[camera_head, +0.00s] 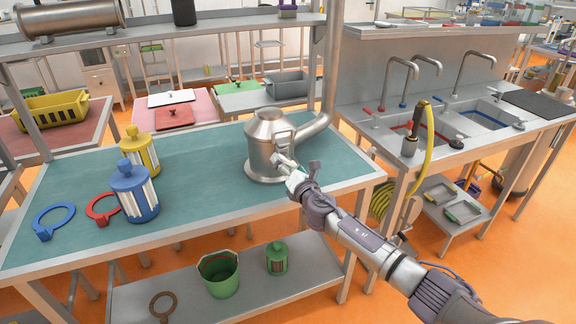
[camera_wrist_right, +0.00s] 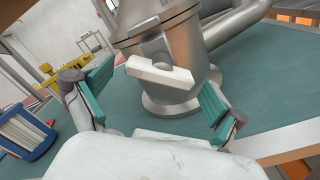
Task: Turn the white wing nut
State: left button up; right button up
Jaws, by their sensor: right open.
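The white wing nut (camera_wrist_right: 160,71) is on the front of a steel pot-like housing (camera_head: 270,130) that stands on the green-topped table. The housing also fills the middle of the right wrist view (camera_wrist_right: 182,55). The nut is a pale two-winged bar, slightly tilted, with a grey round middle. My right gripper (camera_head: 291,172) reaches in from the lower right in the head view, close in front of the housing. In the right wrist view its two green-padded fingers (camera_wrist_right: 158,95) are spread wide, one to each side of the nut, apart from it. My left gripper is not in view.
A blue canister (camera_head: 135,192), a yellow canister (camera_head: 140,155), a blue ring (camera_head: 38,225) and a red ring (camera_head: 92,212) are on the left of the green table (camera_head: 200,205). A thick steel pipe (camera_head: 318,128) runs from the housing to the right. The middle of the table is clear.

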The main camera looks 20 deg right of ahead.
jog(key=s, duration=1.2)
